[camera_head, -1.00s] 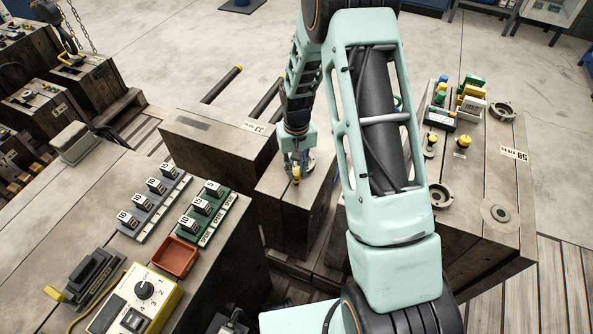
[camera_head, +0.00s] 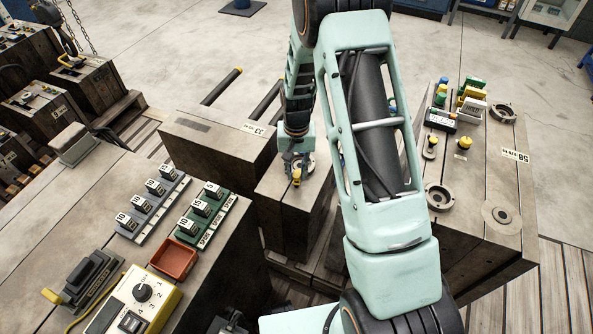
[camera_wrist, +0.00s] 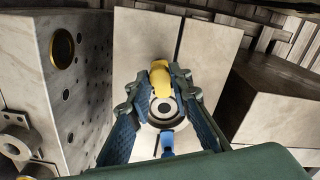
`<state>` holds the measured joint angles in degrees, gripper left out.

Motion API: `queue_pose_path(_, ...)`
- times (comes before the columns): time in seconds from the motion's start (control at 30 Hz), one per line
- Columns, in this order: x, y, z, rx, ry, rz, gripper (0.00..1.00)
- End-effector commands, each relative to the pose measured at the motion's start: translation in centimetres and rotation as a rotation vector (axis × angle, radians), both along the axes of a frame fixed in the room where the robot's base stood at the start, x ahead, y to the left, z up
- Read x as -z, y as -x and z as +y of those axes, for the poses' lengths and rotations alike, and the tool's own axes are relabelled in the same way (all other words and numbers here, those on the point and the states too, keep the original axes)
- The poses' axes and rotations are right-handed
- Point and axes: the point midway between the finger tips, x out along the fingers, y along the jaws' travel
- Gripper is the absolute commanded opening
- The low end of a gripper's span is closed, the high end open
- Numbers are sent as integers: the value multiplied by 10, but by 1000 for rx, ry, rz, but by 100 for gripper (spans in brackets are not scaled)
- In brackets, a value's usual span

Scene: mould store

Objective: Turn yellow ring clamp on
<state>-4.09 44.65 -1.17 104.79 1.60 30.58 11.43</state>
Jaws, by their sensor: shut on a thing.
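The yellow ring clamp handle (camera_head: 297,177) is on top of a grey mould block (camera_head: 285,200) in the middle of the head view. In the wrist view the yellow piece (camera_wrist: 160,82) lies between my fingertips, at the far side of a round metal ring (camera_wrist: 163,109) with a dark centre. My gripper (camera_wrist: 161,80) is shut on the yellow piece from both sides. A small blue piece (camera_wrist: 167,143) shows at the near side of the ring. In the head view my gripper (camera_head: 297,170) reaches down to the block, and my wrist hides part of the ring.
A bench (camera_head: 60,190) at left carries numbered blocks, a red tray (camera_head: 173,260) and a yellow control box (camera_head: 140,300). Another mould block (camera_head: 470,190) at right carries round fittings and coloured parts. A block marked 33 (camera_head: 215,140) stands just left of my gripper.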

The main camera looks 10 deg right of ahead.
Motion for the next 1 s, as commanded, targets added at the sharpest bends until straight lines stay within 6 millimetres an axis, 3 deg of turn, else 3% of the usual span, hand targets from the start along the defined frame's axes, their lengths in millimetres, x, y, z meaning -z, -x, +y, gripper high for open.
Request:
queue_pose_path(0.2,0,-1,0,-1,-1,-1,37)
queue_pose_path(0.57,-7,-1,0,-1,-1,-2,37)
queue_pose_path(0.67,-19,-1,0,-1,0,-4,37)
queue_pose_path(1.0,-88,-1,0,-1,0,-5,37)
